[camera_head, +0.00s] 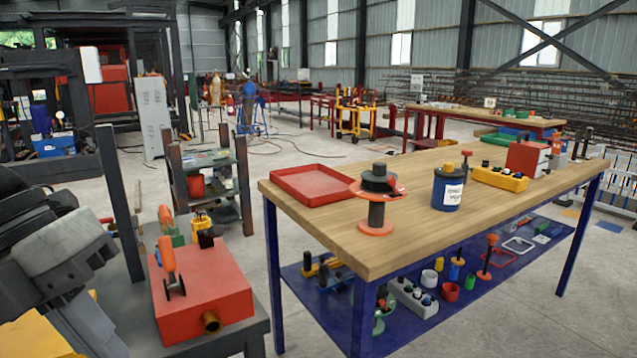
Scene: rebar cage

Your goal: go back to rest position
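Neither of my grippers shows in the head view. A wooden-topped workbench (408,238) with blue legs stands in front to the right. On it are a red tray (312,185), a dark spool with orange flanges (377,200), a dark blue can with a white label (447,188), a yellow block (499,178) and a red box (527,158). I cannot tell whether anything is held.
A red toolbox-like case (203,285) sits on a dark stand at lower left, beside a grey machine-like shape (60,255). The bench's blue lower shelf (395,345) holds small parts. Open concrete floor (290,150) lies behind the bench.

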